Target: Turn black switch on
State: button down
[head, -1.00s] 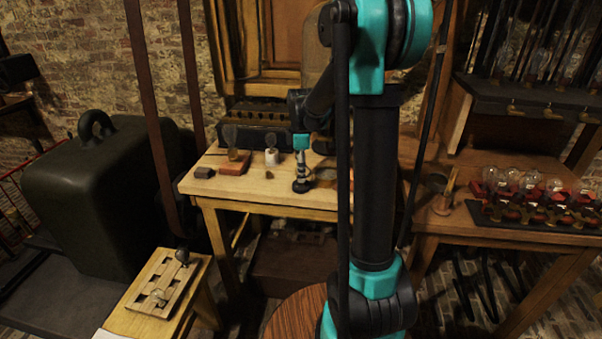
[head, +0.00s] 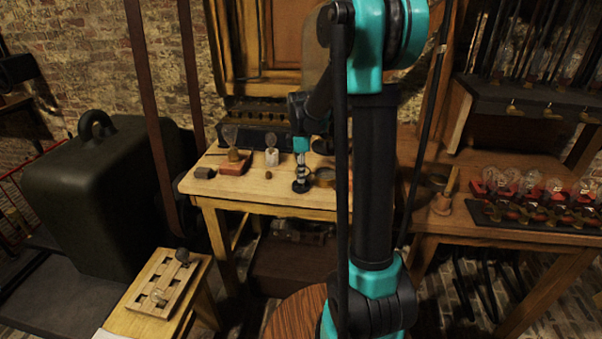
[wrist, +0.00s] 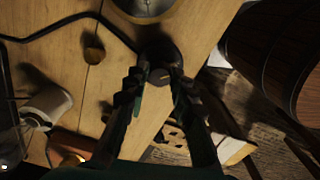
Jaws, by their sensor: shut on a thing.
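The black switch (wrist: 159,48) is a small round dark piece with a lighter knob (wrist: 161,77) at its middle, on the pale wooden table (head: 258,191). In the head view its dark base (head: 301,187) shows near the table's front edge. My gripper (head: 301,178) points straight down over it. In the wrist view my gripper (wrist: 162,80) has its two ribbed fingers on either side of the knob, shut on it. The fingers hide part of the switch, and I cannot tell which way it is turned.
Left of my gripper stand a white holder with a bulb (head: 271,158), a red-brown block with a bulb (head: 235,166) and a small dark block (head: 204,173). A round brass dish (head: 325,178) is close on the right. A bent dark rod (wrist: 70,22) lies on the tabletop.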

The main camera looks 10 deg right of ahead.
jog(key=shift+m, duration=0.3)
jog(key=m, duration=0.3)
jog(key=shift+m, duration=0.3)
jog(key=m, duration=0.4)
jog(key=shift+m, duration=0.3)
jog(key=m, duration=0.9)
jog(key=c, duration=1.3)
grip_release()
jog(key=shift+o, duration=0.2)
jog(key=shift+r, duration=0.1)
